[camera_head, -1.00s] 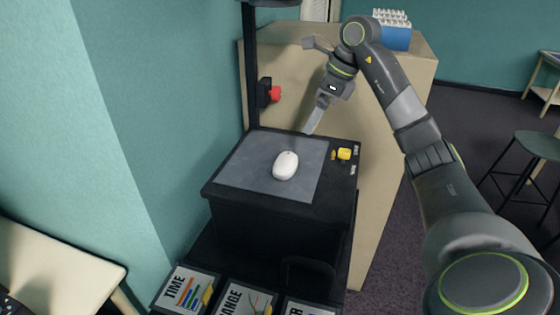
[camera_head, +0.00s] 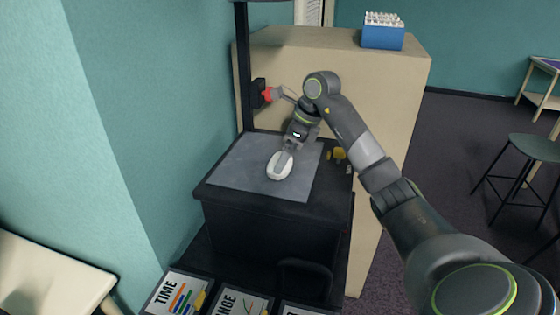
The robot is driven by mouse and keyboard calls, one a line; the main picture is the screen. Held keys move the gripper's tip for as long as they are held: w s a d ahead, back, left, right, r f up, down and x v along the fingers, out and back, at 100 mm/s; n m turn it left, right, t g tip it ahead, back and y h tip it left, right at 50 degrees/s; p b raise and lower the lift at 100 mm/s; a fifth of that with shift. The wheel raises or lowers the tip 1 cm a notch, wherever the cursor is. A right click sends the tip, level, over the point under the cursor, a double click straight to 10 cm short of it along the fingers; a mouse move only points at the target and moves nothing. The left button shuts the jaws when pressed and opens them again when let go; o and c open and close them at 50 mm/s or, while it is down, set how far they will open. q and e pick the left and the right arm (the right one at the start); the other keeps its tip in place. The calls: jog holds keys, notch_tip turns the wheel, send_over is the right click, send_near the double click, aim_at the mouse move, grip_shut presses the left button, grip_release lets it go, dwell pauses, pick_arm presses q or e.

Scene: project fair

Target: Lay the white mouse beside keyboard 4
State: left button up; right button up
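The white mouse (camera_head: 279,168) lies on a grey pad (camera_head: 235,168) on top of a black stand (camera_head: 245,205). My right gripper (camera_head: 284,160) points down right at the mouse, and its fingers cover part of the mouse's upper side. Whether the fingers are spread or closed on it is too small to tell. My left gripper is not in view. No keyboard is in view.
A yellow knob (camera_head: 339,154) sits at the stand's right edge, and a red part (camera_head: 267,94) is on the black post. A beige cabinet (camera_head: 395,85) bearing a blue rack (camera_head: 383,37) stands behind. Labelled panels (camera_head: 176,292) lie below; a stool (camera_head: 535,146) is at right.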

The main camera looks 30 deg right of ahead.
jog(key=shift+p+x, duration=0.35)
jog(key=shift+x, duration=1.15)
jog(key=shift+c, duration=0.3)
jog(key=c, duration=0.6)
notch_tip(320, 180, up, 8)
jog(key=b, duration=0.2)
jog(key=shift+f+b, duration=0.1)
jog(key=shift+b, duration=0.3)
jog(key=shift+r+p, duration=0.75)
jog(key=shift+p, duration=0.2)
jog(key=shift+r+p, duration=0.4)
jog(key=shift+r, duration=0.05)
